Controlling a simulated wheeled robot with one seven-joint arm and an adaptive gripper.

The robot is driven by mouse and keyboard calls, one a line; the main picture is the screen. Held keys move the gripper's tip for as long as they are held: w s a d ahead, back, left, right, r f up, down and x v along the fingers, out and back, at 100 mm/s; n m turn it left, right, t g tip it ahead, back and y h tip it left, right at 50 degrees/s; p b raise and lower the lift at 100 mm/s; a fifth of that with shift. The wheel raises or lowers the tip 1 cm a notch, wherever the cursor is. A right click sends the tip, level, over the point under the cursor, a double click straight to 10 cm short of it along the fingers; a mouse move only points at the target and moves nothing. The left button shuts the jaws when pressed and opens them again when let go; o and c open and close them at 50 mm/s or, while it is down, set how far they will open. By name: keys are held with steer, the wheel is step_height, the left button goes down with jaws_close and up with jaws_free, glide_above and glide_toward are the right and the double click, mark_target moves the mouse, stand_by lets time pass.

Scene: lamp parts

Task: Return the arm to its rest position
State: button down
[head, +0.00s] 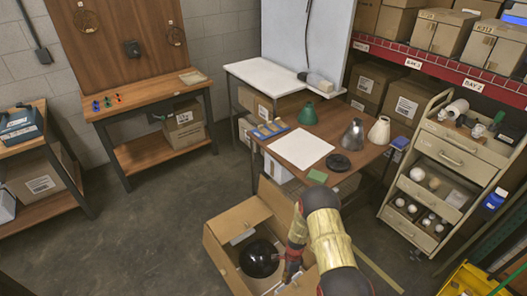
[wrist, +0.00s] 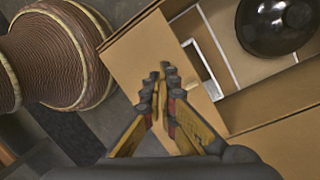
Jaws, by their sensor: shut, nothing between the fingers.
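My gripper (head: 287,272) is low at the right side of an open cardboard box, with my arm reaching down from the right. In the wrist view my gripper (wrist: 163,76) has its fingertips close together with nothing between them. It shows in front of a cardboard flap (wrist: 150,55) of the box; I cannot tell if it touches it. A glossy black dome (head: 259,258) lies in the cardboard box (head: 222,262), left of my gripper and apart from it. The dome also shows in the wrist view (wrist: 282,22) at the upper right.
Behind the box stands a worktable (head: 340,130) with a white sheet (head: 301,148), a grey shade (head: 352,136) and a cream shade (head: 379,131). A drawer cart (head: 440,170) is at right, a yellow bin (head: 468,281) at lower right. Floor at left (head: 150,220) is clear.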

steer(key=s+d+r+n, duration=0.15)
steer(key=r+n, duration=0.25)
steer(key=r, duration=0.9)
steer(key=s+d+r+n, duration=0.1)
steer(key=s+r+n, duration=0.3)
steer(key=r, duration=0.9)
steer(key=s+d+r+n, duration=0.1)
steer(key=r+n, duration=0.4)
steer(key=r, duration=0.8)
steer(key=s+d+r+n+t, duration=0.1)
steer(key=s+r+t, duration=0.1)
steer(key=s+r, duration=0.4)
steer(key=s+d+r+n+t, duration=0.1)
steer(key=s+r, duration=0.6)
steer(key=r, duration=0.8)
steer(key=s+d+r+n+t+h, duration=0.1)
steer(key=s+r+t, duration=0.4)
steer(key=r, duration=0.5)
steer(key=shift+s+d+r+n, duration=0.2)
steer(key=shift+s+d+n, duration=0.3)
steer(key=shift+s+d, duration=0.15)
